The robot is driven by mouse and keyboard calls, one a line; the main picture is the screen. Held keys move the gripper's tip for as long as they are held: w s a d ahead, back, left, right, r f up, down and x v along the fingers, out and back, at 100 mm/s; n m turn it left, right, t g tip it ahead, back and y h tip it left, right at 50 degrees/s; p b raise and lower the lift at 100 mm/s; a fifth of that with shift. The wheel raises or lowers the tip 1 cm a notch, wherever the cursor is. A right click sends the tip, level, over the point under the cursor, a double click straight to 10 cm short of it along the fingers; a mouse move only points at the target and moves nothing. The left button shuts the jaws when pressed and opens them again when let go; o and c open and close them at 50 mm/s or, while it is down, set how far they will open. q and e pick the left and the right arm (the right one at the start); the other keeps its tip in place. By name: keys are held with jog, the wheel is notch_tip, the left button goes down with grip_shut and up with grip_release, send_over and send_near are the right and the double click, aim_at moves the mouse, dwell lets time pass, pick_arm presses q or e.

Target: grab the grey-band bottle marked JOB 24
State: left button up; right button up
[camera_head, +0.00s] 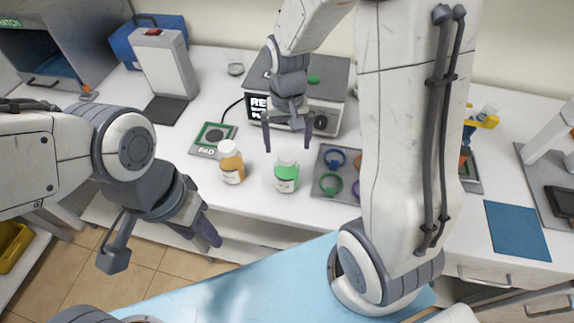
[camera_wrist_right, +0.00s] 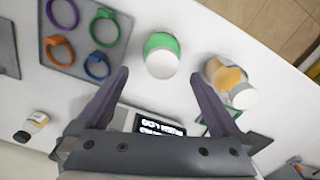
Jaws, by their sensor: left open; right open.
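No grey band and no JOB 24 mark is legible on any bottle. A white-capped bottle with a green band (camera_head: 286,178) stands upright on the bench; it also shows in the right wrist view (camera_wrist_right: 161,62). A white-capped bottle with an amber band (camera_head: 231,168) stands to its left. A small pale bottle with a dark end (camera_wrist_right: 36,122) shows at the left of the right wrist view; its label is unreadable. My right gripper (camera_head: 287,136) is open and empty, above and behind the green-band bottle. My left gripper (camera_head: 160,245) is open and empty, off the bench's front edge.
A board with coloured rings (camera_head: 325,187) lies right of the green-band bottle, partly behind my right arm. A pad (camera_head: 213,139) lies behind the amber-band bottle. A box-shaped device with a display (camera_head: 322,112) stands behind my right gripper. A blue mat (camera_head: 517,230) lies at right.

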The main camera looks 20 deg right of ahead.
aim_at(287, 153)
notch_tip(287, 153, down, 4)
jog(key=shift+r, duration=0.2)
jog(key=f, duration=0.1)
jog(key=f+p, duration=0.1)
jog(key=f, duration=0.2)
jog(key=shift+s+a+f+p, duration=0.2)
jog(key=shift+s+f+p, duration=0.05)
jog(key=shift+s+p, duration=0.1)
jog(key=shift+f, duration=0.5)
jog(key=shift+w, duration=0.1)
grip_shut()
jog(key=shift+r, duration=0.1)
